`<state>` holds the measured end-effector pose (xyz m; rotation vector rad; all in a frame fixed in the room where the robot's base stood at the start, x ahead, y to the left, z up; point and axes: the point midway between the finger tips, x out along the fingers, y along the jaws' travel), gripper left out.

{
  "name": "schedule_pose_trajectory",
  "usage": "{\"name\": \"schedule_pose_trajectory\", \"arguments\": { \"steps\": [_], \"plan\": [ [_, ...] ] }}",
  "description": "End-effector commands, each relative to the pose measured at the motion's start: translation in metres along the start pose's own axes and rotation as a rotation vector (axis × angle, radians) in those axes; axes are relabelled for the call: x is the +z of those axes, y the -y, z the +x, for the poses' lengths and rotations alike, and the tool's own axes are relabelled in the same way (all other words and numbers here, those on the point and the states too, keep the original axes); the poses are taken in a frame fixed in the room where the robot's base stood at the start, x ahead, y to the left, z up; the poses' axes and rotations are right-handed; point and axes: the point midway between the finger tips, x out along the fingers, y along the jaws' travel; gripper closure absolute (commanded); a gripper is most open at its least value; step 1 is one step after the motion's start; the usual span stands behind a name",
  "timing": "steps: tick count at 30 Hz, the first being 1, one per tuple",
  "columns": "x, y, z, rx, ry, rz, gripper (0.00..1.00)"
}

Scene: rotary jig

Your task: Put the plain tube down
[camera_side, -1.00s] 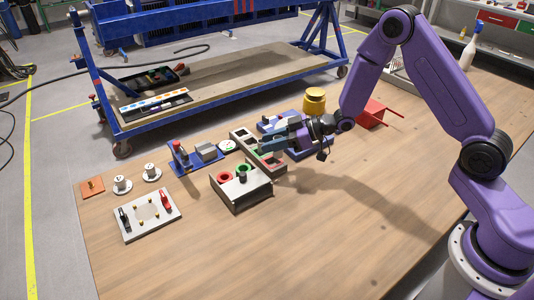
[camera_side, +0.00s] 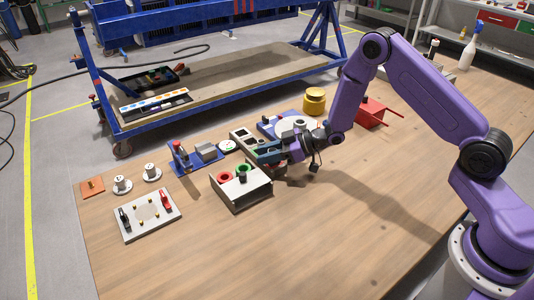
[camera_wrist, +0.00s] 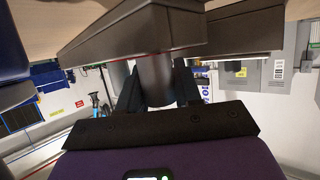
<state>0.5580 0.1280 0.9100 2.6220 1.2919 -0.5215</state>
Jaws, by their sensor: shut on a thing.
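My gripper (camera_side: 262,157) is low over the compartment tray (camera_side: 243,139) in the side view. In the wrist view its two dark fingers (camera_wrist: 157,88) are shut on a plain grey tube (camera_wrist: 155,77). The tube's far end meets or passes behind the dark edge of a tray-like body (camera_wrist: 130,32); I cannot tell whether they touch. In the side view I cannot make out the tube at the gripper. The tray's middle and right part are partly hidden by my gripper.
A grey block with a red ring and a green ring (camera_side: 240,190) stands just in front. A blue base with a white round plate (camera_side: 290,127) is behind my gripper.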

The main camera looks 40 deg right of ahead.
Motion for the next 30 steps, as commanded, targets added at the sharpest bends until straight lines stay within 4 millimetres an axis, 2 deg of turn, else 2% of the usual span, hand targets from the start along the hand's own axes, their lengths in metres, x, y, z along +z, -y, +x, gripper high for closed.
{"name": "schedule_pose_trajectory", "arguments": {
  "steps": [2, 3, 16, 20, 30],
  "plan": [
    [0.002, 0.000, 0.001, 0.000, 0.000, 0.000, 1.00],
    [0.002, 0.000, 0.001, 0.000, 0.000, 0.000, 0.56],
    [-0.001, -0.001, -0.005, 0.002, 0.000, 0.001, 0.56],
    [-0.001, -0.001, -0.025, 0.003, 0.001, 0.001, 0.56],
    [-0.001, -0.001, -0.091, 0.003, 0.000, 0.001, 0.56]
  ]
}}
